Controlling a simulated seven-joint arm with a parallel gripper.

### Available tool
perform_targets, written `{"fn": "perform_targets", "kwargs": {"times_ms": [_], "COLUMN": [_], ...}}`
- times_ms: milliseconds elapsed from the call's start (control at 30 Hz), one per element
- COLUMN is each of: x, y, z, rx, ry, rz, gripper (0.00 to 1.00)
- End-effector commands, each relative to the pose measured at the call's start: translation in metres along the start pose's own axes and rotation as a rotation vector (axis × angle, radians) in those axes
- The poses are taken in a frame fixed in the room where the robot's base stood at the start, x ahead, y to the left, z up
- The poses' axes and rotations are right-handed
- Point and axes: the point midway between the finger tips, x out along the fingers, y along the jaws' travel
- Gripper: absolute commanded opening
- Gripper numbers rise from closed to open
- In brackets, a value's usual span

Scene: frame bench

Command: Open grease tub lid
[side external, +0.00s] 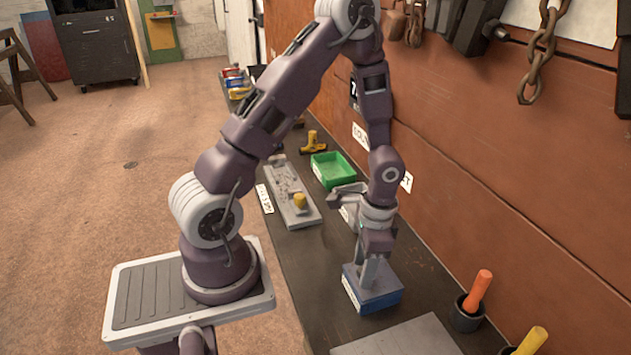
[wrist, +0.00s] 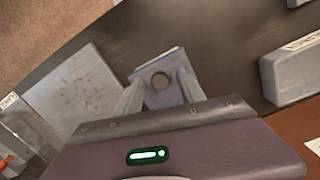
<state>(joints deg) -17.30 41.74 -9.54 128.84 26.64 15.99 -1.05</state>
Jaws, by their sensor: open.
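A small blue box (side external: 385,296) with a white label on its near left side stands on the dark bench; it looks like the grease tub. Its top looks closed. My gripper (side external: 371,274) points down, with its fingers at the top of the box. The fingers are apart and hold nothing. I cannot tell whether they touch the top. The finger and palm hide part of it.
A flat grey plate (side external: 402,340) lies in front of the box; it also shows in the wrist view (wrist: 75,88). Black cups with orange (side external: 478,290) and yellow (side external: 530,342) handles stand at right. A green bin (side external: 333,170) and grey fixture (side external: 288,190) are behind. The brown wall runs alongside.

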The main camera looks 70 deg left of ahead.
Motion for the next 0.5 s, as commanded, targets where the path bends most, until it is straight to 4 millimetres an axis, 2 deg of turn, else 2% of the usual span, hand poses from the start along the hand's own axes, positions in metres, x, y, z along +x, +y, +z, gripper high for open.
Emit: {"fn": "perform_targets", "kwargs": {"times_ms": [67,100,367,500], "x": [0.006,0.002,-0.067,-0.103], "y": [0.002,0.001,0.001,0.001], "z": [0.005,0.004,0.007,0.014], "rx": [0.004,0.0,-0.005,-0.034], "ry": [0.056,0.081,0.083,0.115], "rz": [-0.016,-0.022,-0.025,-0.102], "gripper": [0.46,0.46,0.46,0.46]}}
